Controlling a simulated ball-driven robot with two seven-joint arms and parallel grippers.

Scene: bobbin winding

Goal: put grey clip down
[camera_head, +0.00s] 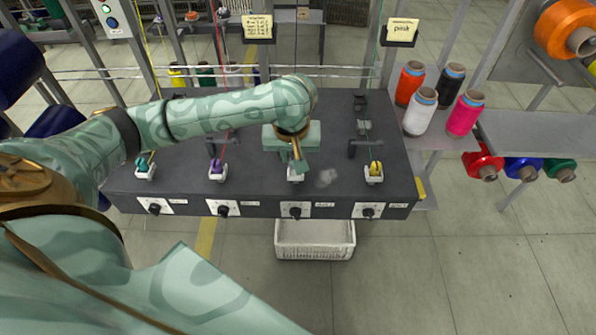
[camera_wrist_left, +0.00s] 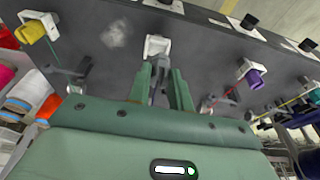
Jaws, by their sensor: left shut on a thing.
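My left gripper (camera_head: 298,166) reaches over the dark winding bench (camera_head: 250,178) at the third station from the left. In the left wrist view the green fingers of this gripper (camera_wrist_left: 161,85) are shut on a small grey clip (camera_wrist_left: 158,72), mostly hidden between them. The fingertips are close to a white holder (camera_wrist_left: 157,45) with no bobbin visible on it. In the head view this holder (camera_head: 294,178) is partly hidden by the gripper. I cannot tell whether the clip touches the bench. My right gripper is not in view.
Holders with teal (camera_head: 141,162), purple (camera_head: 217,166) and yellow (camera_head: 376,168) bobbins stand along the bench. A pale smudge (camera_head: 326,177) lies right of the gripper. A white crate (camera_head: 315,253) is below the front edge. Thread cones (camera_head: 420,110) stand at the right.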

